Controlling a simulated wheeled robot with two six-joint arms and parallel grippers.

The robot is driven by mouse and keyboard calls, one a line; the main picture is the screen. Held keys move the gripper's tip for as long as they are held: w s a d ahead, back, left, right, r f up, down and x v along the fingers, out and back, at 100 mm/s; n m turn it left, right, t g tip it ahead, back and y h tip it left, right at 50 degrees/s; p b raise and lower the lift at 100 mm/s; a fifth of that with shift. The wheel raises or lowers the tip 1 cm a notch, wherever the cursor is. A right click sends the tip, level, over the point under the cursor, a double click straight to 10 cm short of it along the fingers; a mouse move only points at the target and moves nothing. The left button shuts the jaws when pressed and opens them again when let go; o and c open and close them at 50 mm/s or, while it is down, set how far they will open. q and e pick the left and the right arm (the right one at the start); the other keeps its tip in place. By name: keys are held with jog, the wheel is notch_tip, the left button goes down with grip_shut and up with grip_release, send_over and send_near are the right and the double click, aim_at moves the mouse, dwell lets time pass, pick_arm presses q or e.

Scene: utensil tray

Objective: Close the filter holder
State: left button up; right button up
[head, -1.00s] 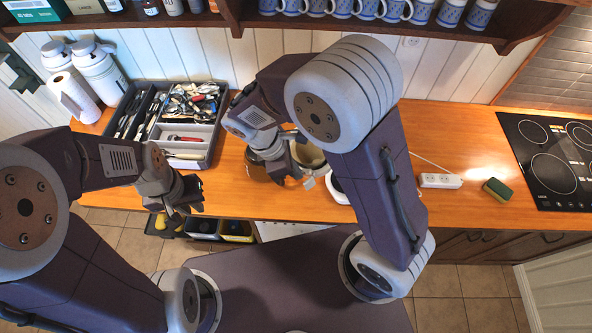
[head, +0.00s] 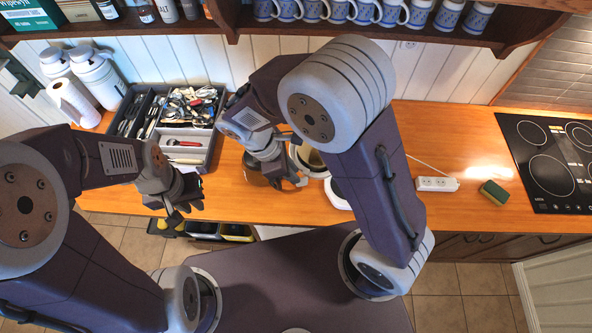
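The coffee maker is mostly hidden behind my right arm. Its round, light-rimmed filter holder (head: 309,158) shows just right of my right gripper, with a beige inside visible from above. Whether the holder is fully shut cannot be told. My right gripper (head: 291,181) points down beside the holder's left front, very close to it; contact and finger opening are unclear. A white round plate (head: 338,196) shows partly behind my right arm. My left gripper (head: 180,208) hangs over the counter's front edge, away from the coffee maker, with its finger opening unclear.
A dark brown jug-like thing (head: 254,168) stands left of my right gripper. A utensil tray (head: 211,150) is at the back left. A power strip (head: 437,184), a sponge (head: 494,192) and a hob (head: 550,165) lie right. Counter between strip and hob is mostly clear.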

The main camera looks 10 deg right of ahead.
jog(key=s+p+v, duration=0.1)
jog(key=p+v, duration=0.5)
jog(key=v, duration=0.1)
jog(key=shift+s+a+r, duration=0.25)
jog(key=shift+a, duration=0.1)
jog(key=shift+w+d+p, duration=0.1)
jog(key=shift+p, duration=0.3)
jog(key=b+v, duration=0.3)
jog(key=v, duration=0.6)
